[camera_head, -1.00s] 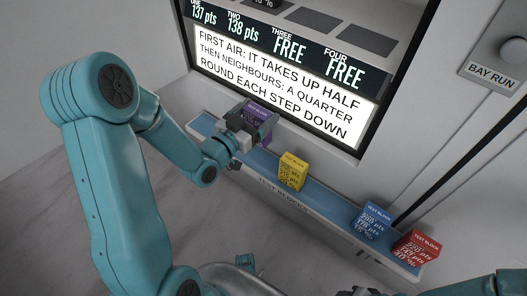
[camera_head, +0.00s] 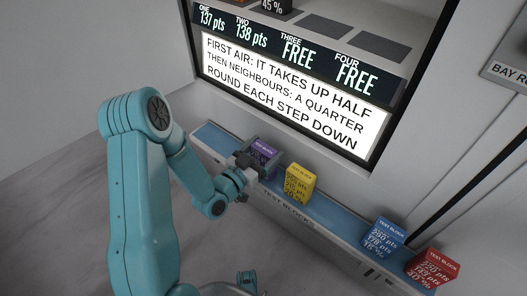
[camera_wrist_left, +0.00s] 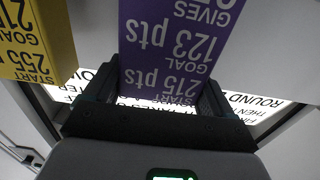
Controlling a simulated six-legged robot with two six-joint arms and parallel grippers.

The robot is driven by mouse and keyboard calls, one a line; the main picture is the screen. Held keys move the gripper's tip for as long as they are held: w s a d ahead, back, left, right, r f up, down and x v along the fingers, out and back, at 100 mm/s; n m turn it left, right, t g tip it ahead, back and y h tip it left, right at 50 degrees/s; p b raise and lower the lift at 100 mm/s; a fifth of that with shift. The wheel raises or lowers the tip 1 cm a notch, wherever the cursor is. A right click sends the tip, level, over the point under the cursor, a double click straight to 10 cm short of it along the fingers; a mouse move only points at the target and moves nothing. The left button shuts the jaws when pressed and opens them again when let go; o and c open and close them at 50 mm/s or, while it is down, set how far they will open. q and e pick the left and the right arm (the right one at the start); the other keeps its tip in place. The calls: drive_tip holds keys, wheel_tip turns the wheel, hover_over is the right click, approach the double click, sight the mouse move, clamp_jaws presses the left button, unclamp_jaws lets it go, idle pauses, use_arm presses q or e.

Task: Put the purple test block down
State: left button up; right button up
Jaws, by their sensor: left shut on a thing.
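The purple test block (camera_head: 264,149) is between the fingers of my left gripper (camera_head: 257,162), over the left part of the blue-topped test block shelf (camera_head: 213,137). It looks low and close to the shelf top, but I cannot tell whether it touches, as the gripper hides its lower part. In the left wrist view the purple block (camera_wrist_left: 178,45) fills the gap between the dark fingers, its printed face upside down, reading 215 pts and 123 pts. My right gripper is not in view.
A yellow block (camera_head: 299,184) stands just right of the purple one. A blue block (camera_head: 383,238) and a red block (camera_head: 433,268) stand farther right. Bare shelf lies between yellow and blue. A lit sign (camera_head: 290,90) rises behind the shelf.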

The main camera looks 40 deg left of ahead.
use_arm(q)
drive_tip(key=shift+f, duration=0.15)
drive_tip(key=o, duration=1.2)
drive_tip(key=shift+o, duration=0.2)
drive_tip(key=s, duration=0.6)
drive_tip(key=shift+s+a+p, duration=0.25)
drive_tip(key=shift+a+p, duration=0.1)
drive_tip(key=s+p, duration=0.4)
drive_tip(key=s+d+f+g+h, duration=0.1)
drive_tip(key=d+f+g+h, duration=0.2)
drive_tip(key=d+f+g, duration=0.85)
drive_tip(key=s+d+f+n+g, duration=0.2)
drive_tip(key=s+d+f+g, duration=0.2)
drive_tip(key=s+d+g, duration=0.2)
drive_tip(key=s+d, duration=0.2)
drive_tip(key=s, duration=0.1)
drive_tip(key=shift+s+n+p, duration=0.3)
drive_tip(key=shift+n+p, duration=0.1)
